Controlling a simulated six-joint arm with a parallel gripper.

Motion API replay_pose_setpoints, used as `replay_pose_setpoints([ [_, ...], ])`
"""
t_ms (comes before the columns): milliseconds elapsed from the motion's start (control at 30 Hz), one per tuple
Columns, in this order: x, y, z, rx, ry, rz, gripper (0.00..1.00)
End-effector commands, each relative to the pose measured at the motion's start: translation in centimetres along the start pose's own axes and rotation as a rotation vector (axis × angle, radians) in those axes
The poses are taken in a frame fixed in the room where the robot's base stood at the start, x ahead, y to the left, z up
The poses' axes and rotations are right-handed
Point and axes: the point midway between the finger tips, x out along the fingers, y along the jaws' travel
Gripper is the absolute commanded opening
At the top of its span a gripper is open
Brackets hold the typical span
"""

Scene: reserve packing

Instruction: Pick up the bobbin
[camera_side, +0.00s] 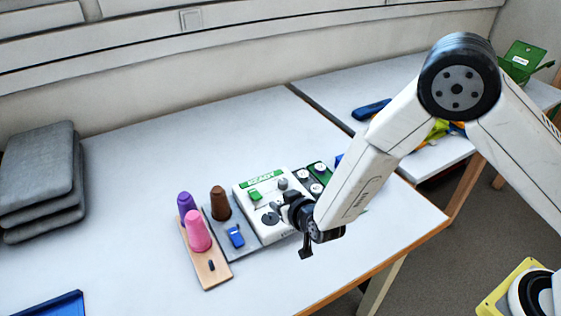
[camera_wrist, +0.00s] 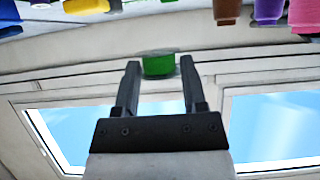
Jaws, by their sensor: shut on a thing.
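My gripper (camera_wrist: 160,68) shows in the wrist view with its two dark fingers on either side of a short, round green thing, the bobbin (camera_wrist: 158,66). The fingers are shut on it, and it sits at the fingertips. In the side view my gripper (camera_side: 290,205) is low over the table, by the front right part of a white box. The arm's end hides part of this area. I cannot clearly make out the held bobbin in the side view.
The white box (camera_side: 240,190) bears a green "READY" label. Grey pads (camera_side: 40,165) lie far left. The table's left middle is clear.

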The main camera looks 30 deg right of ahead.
Motion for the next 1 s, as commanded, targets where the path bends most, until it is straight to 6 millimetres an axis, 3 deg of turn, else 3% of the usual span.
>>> replay_pose_setpoints([
  [67,-1.3,0.2,-0.7,0.001,0.003,-0.002,0.0],
  [500,-8.1,2.3,-0.2,0.0,0.0,-0.001,0.0],
  [733,-10.1,2.9,-0.1,-0.001,0.001,-0.001,0.0],
  [1000,-10.8,3.2,0.0,0.0,0.0,0.0,0.0],
])
